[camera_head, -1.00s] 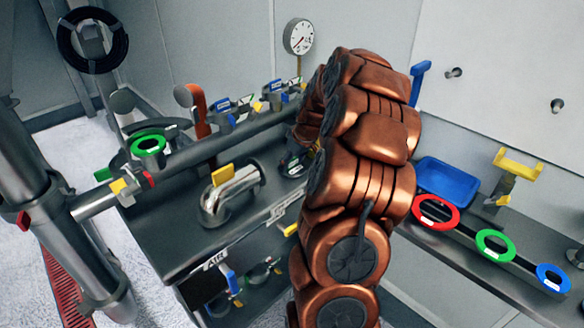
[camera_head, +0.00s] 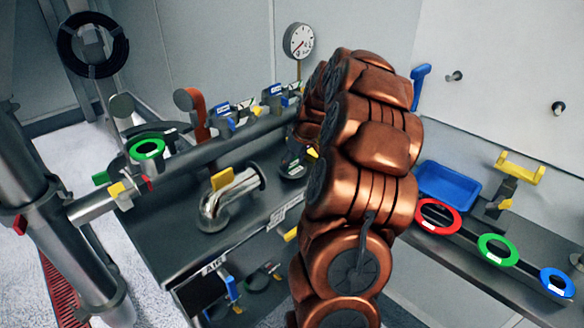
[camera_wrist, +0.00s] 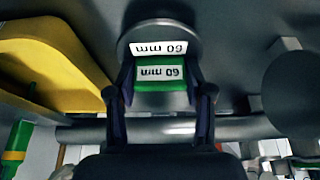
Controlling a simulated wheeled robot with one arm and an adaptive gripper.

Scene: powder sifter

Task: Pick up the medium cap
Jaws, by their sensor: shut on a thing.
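In the wrist view, my gripper (camera_wrist: 164,88) is shut on the green grip of a cap. The medium cap (camera_wrist: 162,29) shows as a round grey disc with a green block between my two dark fingers. White labels on the disc and the block read "60 mm", upside down in this view. In the head view, my copper-coloured arm hides the gripper and the cap almost entirely, so I cannot tell there how far the cap is from the bench.
A grey bench (camera_head: 182,255) with a bent steel pipe (camera_head: 229,197) lies left of my arm. A horizontal tube (camera_head: 190,158) crosses above it. To the right, red (camera_head: 438,216), green (camera_head: 497,249) and blue (camera_head: 555,281) rings lie near a blue tray (camera_head: 447,185).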

